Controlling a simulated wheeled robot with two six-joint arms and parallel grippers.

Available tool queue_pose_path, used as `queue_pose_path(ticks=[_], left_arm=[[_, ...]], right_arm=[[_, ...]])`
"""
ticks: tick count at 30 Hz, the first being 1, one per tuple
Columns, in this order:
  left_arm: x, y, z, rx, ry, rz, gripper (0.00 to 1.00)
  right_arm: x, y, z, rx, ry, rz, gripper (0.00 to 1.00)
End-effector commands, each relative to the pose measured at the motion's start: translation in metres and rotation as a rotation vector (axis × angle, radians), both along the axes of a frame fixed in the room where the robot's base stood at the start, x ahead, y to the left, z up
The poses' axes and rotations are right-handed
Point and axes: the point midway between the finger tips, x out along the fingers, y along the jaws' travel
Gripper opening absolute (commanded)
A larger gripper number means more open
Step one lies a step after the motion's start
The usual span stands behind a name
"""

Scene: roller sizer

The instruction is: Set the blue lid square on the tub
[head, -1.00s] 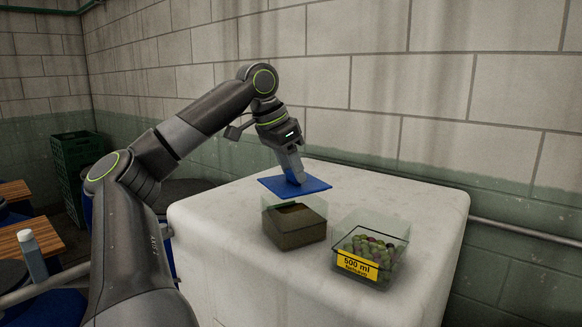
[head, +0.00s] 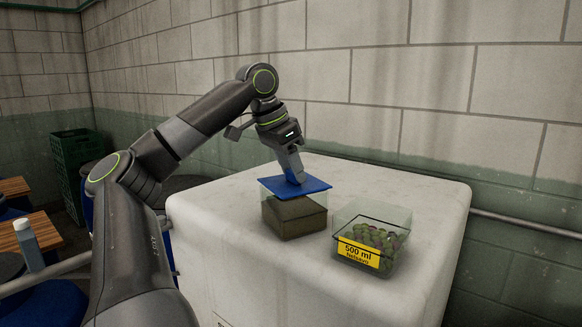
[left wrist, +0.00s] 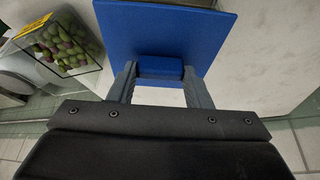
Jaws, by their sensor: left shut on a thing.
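The blue lid (head: 312,187) is a flat square plate, held level by my left gripper (head: 294,181). In the left wrist view, the gripper (left wrist: 160,88) is shut on the raised block handle of the lid (left wrist: 155,35). The clear tub with brown contents (head: 294,219) stands directly under the lid. The lid covers most of the tub's top at about rim height. I cannot tell whether it touches the rim or lies square on it. The lid hides this tub in the left wrist view. My right gripper is not in view.
A second clear tub (head: 372,245) of green and dark fruit, with a yellow "500 ml" label, stands close at the right. It also shows in the left wrist view (left wrist: 64,48). The white block top (head: 230,215) is otherwise clear; a wall stands behind.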

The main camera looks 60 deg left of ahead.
Motion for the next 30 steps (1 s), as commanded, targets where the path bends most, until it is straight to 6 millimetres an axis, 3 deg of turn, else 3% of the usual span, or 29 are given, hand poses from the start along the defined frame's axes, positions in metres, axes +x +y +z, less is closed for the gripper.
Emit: queue_pose_path(ticks=[30], left_arm=[[-0.0002,-0.0002,-0.0047,0.000,-0.001,0.000,0.22]], right_arm=[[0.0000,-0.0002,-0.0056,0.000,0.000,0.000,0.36]])
